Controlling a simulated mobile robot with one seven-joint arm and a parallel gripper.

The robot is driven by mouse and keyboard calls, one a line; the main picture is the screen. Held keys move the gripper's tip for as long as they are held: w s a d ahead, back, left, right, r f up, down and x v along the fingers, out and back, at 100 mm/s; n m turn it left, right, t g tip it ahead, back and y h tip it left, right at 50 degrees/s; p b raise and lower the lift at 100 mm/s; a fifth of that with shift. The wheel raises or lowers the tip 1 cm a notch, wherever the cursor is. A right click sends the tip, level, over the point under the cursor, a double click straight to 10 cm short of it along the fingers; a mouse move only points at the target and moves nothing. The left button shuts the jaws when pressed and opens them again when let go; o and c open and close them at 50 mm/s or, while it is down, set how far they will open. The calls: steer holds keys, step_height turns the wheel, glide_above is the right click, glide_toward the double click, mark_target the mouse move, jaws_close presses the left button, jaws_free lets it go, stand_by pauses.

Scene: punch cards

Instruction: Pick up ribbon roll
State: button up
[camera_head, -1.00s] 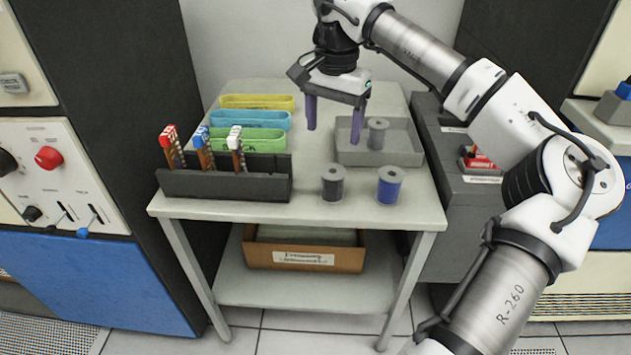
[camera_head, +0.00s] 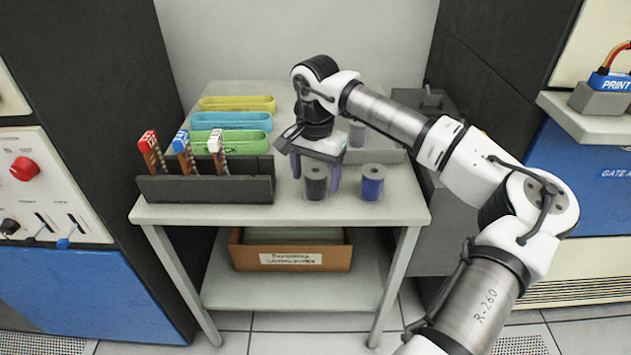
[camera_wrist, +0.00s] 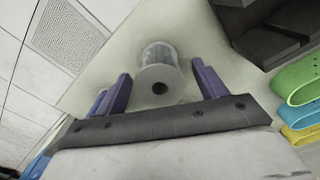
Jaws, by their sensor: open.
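My gripper (camera_head: 316,181) is open and empty over the front of the table, its purple fingers pointing down. A dark ribbon roll (camera_head: 316,186) stands upright at the table's front, with one finger to each side of it in the head view. In the wrist view a pale-looking roll (camera_wrist: 158,76) shows between the two open fingers (camera_wrist: 161,72); I cannot tell whether they touch it. A blue ribbon roll (camera_head: 372,184) stands upright just to the right. A grey roll (camera_head: 358,134) is behind, partly hidden by my arm.
A dark rack (camera_head: 205,190) with red-, blue- and white-topped items stands at left. Yellow (camera_head: 237,104), blue (camera_head: 230,121) and green (camera_head: 232,146) looped bands lie behind it. A grey tray (camera_head: 385,157) is mostly hidden by my arm. A cardboard box (camera_head: 340,258) sits on the lower shelf.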

steer(key=shift+f, duration=0.65)
steer(key=shift+c, duration=0.4)
steer(key=c, duration=1.1)
steer(key=shift+o, duration=0.2)
steer(key=shift+r, duration=0.2)
